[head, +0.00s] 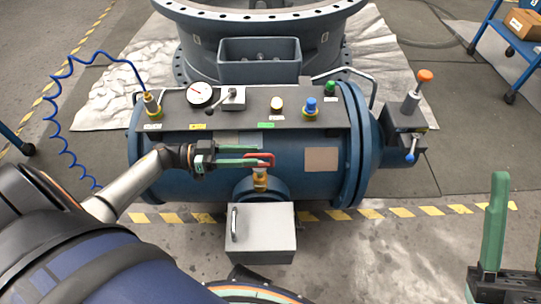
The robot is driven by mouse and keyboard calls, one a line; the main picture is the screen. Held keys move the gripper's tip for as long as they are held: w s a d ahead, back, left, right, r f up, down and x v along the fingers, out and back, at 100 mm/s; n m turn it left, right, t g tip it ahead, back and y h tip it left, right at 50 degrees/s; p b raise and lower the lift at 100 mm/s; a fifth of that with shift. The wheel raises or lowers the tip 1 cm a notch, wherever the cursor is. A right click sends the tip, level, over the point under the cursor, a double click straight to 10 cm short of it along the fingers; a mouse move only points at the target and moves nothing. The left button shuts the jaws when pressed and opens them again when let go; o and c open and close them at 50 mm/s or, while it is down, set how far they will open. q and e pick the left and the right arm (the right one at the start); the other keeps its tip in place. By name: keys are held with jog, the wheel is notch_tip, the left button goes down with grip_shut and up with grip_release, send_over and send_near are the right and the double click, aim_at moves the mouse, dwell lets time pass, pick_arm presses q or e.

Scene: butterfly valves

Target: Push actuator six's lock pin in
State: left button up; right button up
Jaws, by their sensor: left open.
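The actuator (225,175) is a blue horizontal cylinder across the middle of the view. Its number cannot be read. A grey block (400,120) on its right end carries a grey rod with an orange knob (425,76) and a small blue-tipped lever (410,156). Which part is the lock pin, I cannot tell for sure. My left gripper (265,156) is open in front of the cylinder, its green fingers pointing right. Its tips are by a red handle on a brass fitting (260,178); contact is unclear. My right gripper (513,225) is partly in view at lower right, away from the actuator.
A grey box (261,233) stands in front. A coiled blue hose (52,110) hangs left. A blue cart (500,45) stands far right.

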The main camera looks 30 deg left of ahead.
aim_at(270, 157)
pick_arm(q)
jog(key=b+x, duration=0.1)
jog(key=x, duration=0.5)
jog(key=shift+c, duration=0.2)
grip_shut()
jog(key=shift+s+f, duration=0.1)
dwell(1.0)
